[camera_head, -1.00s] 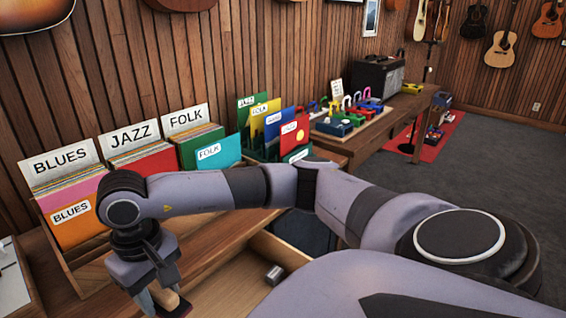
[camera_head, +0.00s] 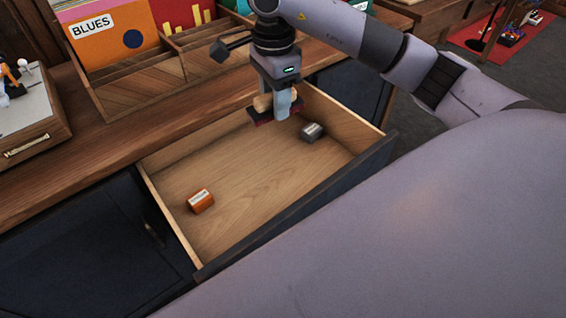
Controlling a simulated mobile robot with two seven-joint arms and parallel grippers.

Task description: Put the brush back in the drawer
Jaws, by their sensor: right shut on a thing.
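The drawer (camera_head: 240,192) is pulled open below the wooden counter, and its pale wood floor shows. My right gripper (camera_head: 279,106) points down at the drawer's back edge in the picture and is shut on the brush. The brush (camera_head: 262,103) has a light wooden part and a dark red underside. The fingers partly hide it. It appears held above the drawer, but its exact height cannot be told. My left gripper is not in view.
An orange box (camera_head: 201,201) and a dark grey box (camera_head: 312,131) lie in the drawer, with bare floor between them. A wooden record rack (camera_head: 140,97) stands on the counter behind. A wooden case (camera_head: 35,125) sits at the left.

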